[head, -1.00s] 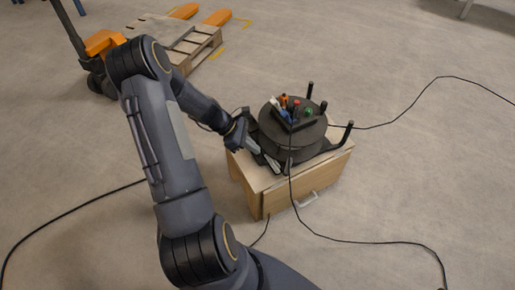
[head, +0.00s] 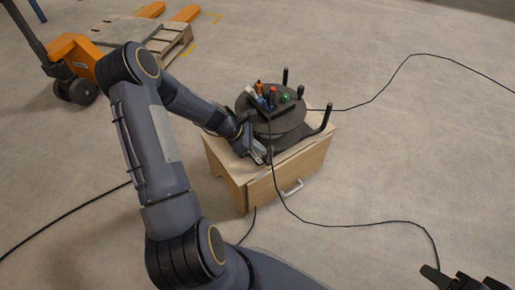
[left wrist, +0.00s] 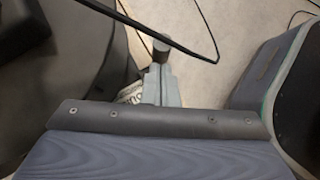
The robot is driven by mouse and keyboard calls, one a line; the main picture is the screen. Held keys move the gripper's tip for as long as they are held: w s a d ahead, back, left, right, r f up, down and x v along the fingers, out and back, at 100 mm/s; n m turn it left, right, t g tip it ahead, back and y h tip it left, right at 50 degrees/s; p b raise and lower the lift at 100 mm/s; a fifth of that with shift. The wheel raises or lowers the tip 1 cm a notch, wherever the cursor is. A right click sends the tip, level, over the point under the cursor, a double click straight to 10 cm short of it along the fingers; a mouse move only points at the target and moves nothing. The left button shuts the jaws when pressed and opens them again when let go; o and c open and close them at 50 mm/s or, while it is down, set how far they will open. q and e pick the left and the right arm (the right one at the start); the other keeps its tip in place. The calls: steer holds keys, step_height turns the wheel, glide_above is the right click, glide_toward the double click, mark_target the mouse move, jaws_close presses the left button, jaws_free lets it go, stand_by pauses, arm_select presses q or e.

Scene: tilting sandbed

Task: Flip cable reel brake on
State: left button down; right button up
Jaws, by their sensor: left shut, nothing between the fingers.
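The black cable reel (head: 287,128) stands on a small wooden cabinet (head: 228,178), with dark upright posts around it. My left gripper (head: 260,154) is at the reel's left front side, low by its base. In the left wrist view the grey fingers (left wrist: 161,86) are together and empty. A dark round-ended post or knob (left wrist: 162,46) shows right at their tips; I cannot tell whether they touch or whether it is the brake lever. My right gripper (head: 465,280) is only partly in view at the bottom right corner, and its jaws are unclear.
A tray of coloured tools (head: 275,98) sits on top of the reel. A black cable (head: 365,222) hangs down the cabinet front and runs over the floor. An orange pallet truck (head: 75,55) and a wooden pallet (head: 150,35) stand at the back left.

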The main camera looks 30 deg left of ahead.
arm_select(q)
steer(key=w+g+p, duration=0.1)
steer(key=p, duration=0.2)
steer(key=w+d+g+y+p, duration=0.1)
steer(key=w+p, duration=0.1)
steer(key=p, duration=0.2)
steer(key=shift+d+r+n+p, duration=0.15)
steer(key=shift+r+n+p, duration=0.05)
steer(key=shift+n+p, duration=0.1)
steer(key=shift+s, duration=0.1)
steer(key=shift+s+a+f, duration=0.25)
steer(key=shift+s+a, duration=0.05)
steer(key=shift+s, duration=0.3)
